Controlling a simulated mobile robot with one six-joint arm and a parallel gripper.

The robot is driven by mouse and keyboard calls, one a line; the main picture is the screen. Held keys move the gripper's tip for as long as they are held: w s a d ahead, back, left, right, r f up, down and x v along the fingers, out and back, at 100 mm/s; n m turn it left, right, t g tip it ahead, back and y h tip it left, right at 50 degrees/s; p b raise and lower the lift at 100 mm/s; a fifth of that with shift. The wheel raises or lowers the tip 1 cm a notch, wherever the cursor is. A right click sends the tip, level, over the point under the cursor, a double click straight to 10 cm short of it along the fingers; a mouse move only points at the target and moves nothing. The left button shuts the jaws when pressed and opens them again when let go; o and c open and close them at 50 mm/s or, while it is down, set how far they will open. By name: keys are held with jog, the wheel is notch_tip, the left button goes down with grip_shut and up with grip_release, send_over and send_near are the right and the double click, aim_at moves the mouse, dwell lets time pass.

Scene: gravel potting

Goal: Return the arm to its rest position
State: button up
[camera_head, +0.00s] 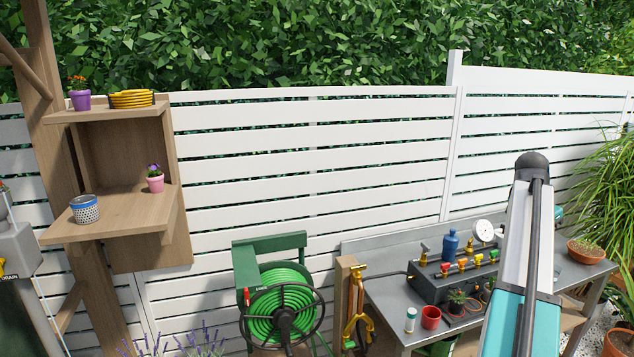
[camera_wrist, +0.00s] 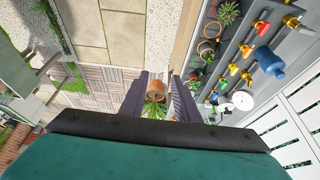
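My gripper (camera_wrist: 158,82) shows only in the wrist view, with its two dark fingers spread apart and nothing seen held between them. A terracotta pot with a green plant (camera_wrist: 155,87) appears in the gap between the fingers, with space on both sides, seemingly below and beyond them. In the head view my white and teal arm rises at the right, in front of the grey bench (camera_head: 385,297). The fingers are hidden there.
The bench bears a control box with coloured valves (camera_head: 455,272), a blue bottle (camera_head: 450,242), a red cup (camera_head: 431,317) and a potted plant (camera_head: 586,251). A green hose reel (camera_head: 281,310) and a wooden shelf (camera_head: 125,213) stand left. A white fence (camera_head: 310,150) runs behind.

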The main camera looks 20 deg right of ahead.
jog(key=w+a+f+n+y+b, duration=0.1)
jog(key=w+a+f+n, duration=0.15)
jog(key=a+f, duration=0.45)
jog(key=w+a+f+n+b, duration=0.1)
jog(key=w+a+f, duration=0.2)
jog(key=f, duration=0.7)
jog(key=w+a+f+n+y+b, duration=0.1)
jog(key=w+a+f, duration=0.2)
jog(key=a+f, duration=0.45)
jog(key=s+a+f+n+g+y+b, duration=0.1)
jog(key=a+f+n, duration=0.1)
jog(key=a+f, duration=0.75)
jog(key=a+f+n+y+b, duration=0.1)
jog(key=a+f+n, duration=0.35)
jog(key=f, duration=0.85)
jog(key=s+a+f+n+g+b, duration=0.1)
jog(key=s+a+f+n, duration=0.1)
jog(key=s+a+f, duration=0.6)
jog(key=s+a+f+n+g+b, duration=0.1)
jog(key=s+a+f+b, duration=0.15)
jog(key=a+f, duration=0.9)
jog(key=s+a+f+n+g, duration=0.1)
jog(key=s+a+f, duration=0.3)
jog(key=s, duration=0.5)
jog(key=s+a+f+n+g+b, duration=0.1)
jog(key=s+a+f+n, duration=0.2)
jog(key=s+a, duration=0.5)
jog(key=shift+s+a+f+g+y, duration=0.2)
jog(key=shift+s+f+g+y, duration=0.15)
jog(key=shift+s+f, duration=0.45)
